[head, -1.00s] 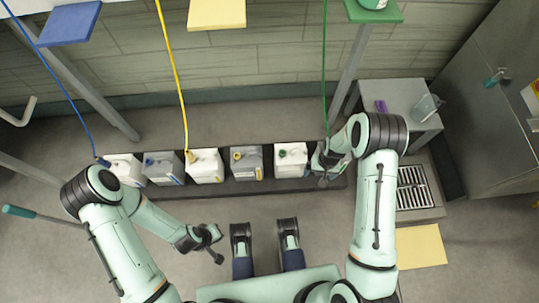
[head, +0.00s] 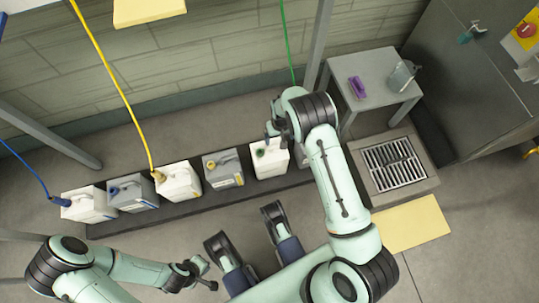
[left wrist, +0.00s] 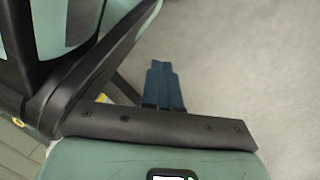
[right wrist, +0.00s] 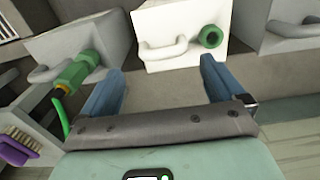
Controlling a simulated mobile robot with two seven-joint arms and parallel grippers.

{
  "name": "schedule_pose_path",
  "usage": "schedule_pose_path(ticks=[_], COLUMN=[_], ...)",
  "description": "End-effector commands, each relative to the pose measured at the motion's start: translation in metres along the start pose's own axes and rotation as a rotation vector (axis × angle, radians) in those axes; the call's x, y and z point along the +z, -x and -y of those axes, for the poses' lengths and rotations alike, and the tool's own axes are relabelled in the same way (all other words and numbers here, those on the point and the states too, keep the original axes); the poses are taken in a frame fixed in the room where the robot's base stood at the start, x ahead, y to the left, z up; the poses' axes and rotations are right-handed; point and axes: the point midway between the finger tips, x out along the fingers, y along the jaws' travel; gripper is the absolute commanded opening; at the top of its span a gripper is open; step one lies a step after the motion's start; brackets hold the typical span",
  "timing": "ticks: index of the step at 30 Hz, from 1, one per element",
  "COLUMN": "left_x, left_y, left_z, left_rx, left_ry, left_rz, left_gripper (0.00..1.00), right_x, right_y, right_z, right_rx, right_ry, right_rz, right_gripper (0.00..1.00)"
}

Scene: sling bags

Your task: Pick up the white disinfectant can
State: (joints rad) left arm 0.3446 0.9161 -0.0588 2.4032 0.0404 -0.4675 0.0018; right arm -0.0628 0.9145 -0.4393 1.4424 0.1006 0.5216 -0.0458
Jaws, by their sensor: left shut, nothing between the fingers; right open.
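A white can with a green cap (head: 270,157) stands in the row on the low dark platform. In the right wrist view this white can (right wrist: 180,32) lies straight beyond my fingers, its handle and green cap facing me. No readable label shows. My right gripper (right wrist: 160,85) is open and empty, with one blue finger towards each side of the can and not touching it. In the head view my right gripper (head: 272,130) is at the can's far side. My left gripper (head: 205,275) is shut and empty, low over the floor; its fingers (left wrist: 163,88) are together.
A grey can with a green hose connector (right wrist: 75,72) stands left of the white can in the right wrist view. Other cans, including a white one with a yellow hose (head: 180,181), fill the platform. A grey side table (head: 375,100) and floor drain (head: 393,165) are at right.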

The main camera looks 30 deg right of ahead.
Motion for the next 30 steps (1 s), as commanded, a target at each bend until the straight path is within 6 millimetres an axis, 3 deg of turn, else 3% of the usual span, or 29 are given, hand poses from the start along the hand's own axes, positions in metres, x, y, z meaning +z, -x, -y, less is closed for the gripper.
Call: schedule_pose_path(ticks=[12,19,20,27,28,30], left_x=[0.032,0.033,0.033,0.033,0.033,0.033], left_y=[-0.019,-0.019,-0.019,-0.019,-0.019,-0.019], left_z=[0.026,0.027,0.027,0.026,0.026,0.026], left_rx=[-0.051,-0.054,-0.053,-0.053,-0.052,-0.052], left_ry=[0.037,0.038,0.038,0.037,0.037,0.037], left_rz=[0.117,0.123,0.123,0.121,0.121,0.121], left_gripper=[0.00,0.00,0.00,0.00,0.00,0.00], right_x=[0.000,0.000,0.000,0.000,0.000,0.000], right_y=[-0.050,-0.051,-0.051,-0.051,-0.051,-0.051], right_z=[0.003,0.003,0.003,0.003,0.003,0.003], right_rx=[0.000,0.000,0.000,0.000,0.000,-0.001], right_ry=[0.000,0.000,0.000,0.000,0.000,0.000], right_rz=[0.001,0.000,0.000,0.000,0.000,-0.001], right_gripper=[0.95,0.95,0.89,0.11,0.03,0.03])
